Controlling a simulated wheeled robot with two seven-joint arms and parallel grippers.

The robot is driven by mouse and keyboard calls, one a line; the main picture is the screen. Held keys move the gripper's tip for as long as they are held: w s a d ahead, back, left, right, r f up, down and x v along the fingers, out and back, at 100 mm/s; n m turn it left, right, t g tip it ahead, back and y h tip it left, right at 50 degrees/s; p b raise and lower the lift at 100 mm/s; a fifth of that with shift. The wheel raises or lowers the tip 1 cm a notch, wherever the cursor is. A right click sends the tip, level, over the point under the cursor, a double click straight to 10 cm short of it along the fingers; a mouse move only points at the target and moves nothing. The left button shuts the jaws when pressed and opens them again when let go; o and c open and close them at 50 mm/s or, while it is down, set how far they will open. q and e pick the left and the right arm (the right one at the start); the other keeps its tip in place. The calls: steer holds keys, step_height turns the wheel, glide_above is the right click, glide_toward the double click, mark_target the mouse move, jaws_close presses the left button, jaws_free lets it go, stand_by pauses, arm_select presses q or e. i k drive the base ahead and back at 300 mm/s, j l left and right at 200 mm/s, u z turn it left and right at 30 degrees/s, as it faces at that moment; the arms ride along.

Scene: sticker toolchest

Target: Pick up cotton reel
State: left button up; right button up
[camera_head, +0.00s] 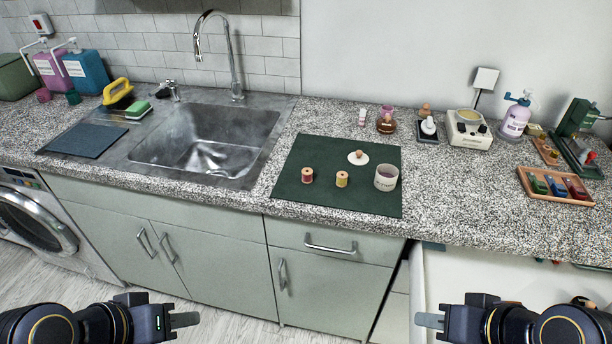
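Two cotton reels stand upright on the dark green mat (330,204) in the camera_head view. One is a dark red cotton reel (307,176), and to its right is a yellow cotton reel (342,179). Both have pale wooden tops. My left gripper (188,320) is at the lower left, in front of the cabinets and well apart from the reels. My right gripper (426,320) is at the lower right, also far from the reels. Each gripper is seen side-on, so the gap between its fingers does not show. Nothing visible is held in either.
A white round piece (358,158) with a knob and a pale jar (386,177) share the mat. The sink (205,140) and tap (235,60) are to the left. A small scale-like device (467,128) and a wooden tray (556,187) are to the right. The counter's front edge lies before the mat.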

mark_target(307, 178)
steer(key=z, duration=1.8)
steer(key=j+u, duration=0.1)
steer(key=u, duration=0.35)
steer(key=j+u, duration=0.1)
steer(key=u, duration=0.35)
steer(key=j+u, duration=0.1)
steer(key=u, duration=0.35)
steer(key=j+u, duration=0.1)
steer(key=u, duration=0.35)
steer(key=i+j+z, duration=0.1)
steer(key=i, duration=0.2)
steer(key=i+z, duration=0.2)
steer(key=z, duration=0.25)
steer(key=i+j+z, duration=0.15)
steer(key=z, duration=0.25)
